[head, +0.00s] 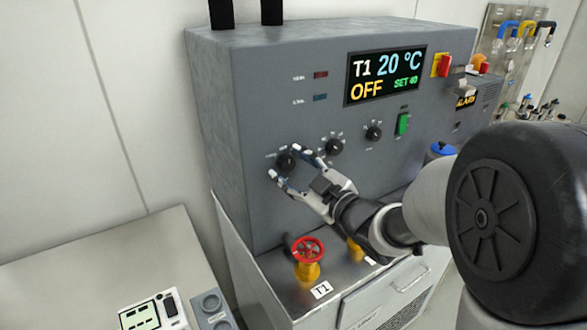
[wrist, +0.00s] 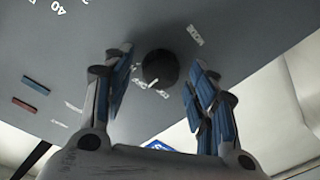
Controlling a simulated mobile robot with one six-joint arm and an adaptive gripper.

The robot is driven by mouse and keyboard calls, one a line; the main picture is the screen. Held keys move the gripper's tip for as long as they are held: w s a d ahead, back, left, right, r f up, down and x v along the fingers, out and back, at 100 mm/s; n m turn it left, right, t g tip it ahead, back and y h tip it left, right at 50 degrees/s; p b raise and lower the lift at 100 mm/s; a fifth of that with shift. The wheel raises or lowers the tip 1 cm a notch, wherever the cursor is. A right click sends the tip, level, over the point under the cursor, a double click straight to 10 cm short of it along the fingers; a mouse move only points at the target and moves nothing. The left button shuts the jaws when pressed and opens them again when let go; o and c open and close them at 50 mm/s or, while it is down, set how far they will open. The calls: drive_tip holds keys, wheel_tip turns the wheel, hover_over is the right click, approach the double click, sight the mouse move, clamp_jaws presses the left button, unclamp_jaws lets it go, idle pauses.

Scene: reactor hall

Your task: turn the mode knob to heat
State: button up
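The grey control cabinet (head: 235,120) carries a row of three black knobs. In the wrist view this round knob (wrist: 160,68) sits between the fingertips of my gripper (wrist: 159,72), with a visible gap on both sides. The gripper is open and holds nothing. The display (head: 386,75) reads T1 20 °C, OFF and SET 40.
The middle knob (head: 334,147) and right knob (head: 374,133) are close by, then a green switch (head: 403,124). A red valve wheel (head: 308,249) stands on the ledge below my gripper. A bench with an instrument (head: 150,315) is at lower left.

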drive_tip(key=c, duration=1)
drive_tip(key=m, duration=0.4)
drive_tip(key=shift+m, duration=0.4)
drive_tip(key=m+t, duration=0.1)
drive_tip(key=m, duration=0.4)
drive_tip(key=shift+f+p, duration=0.1)
drive_tip(key=shift+p, duration=0.2)
drive_tip(key=shift+m, duration=0.4)
drive_tip(key=o, duration=1.1)
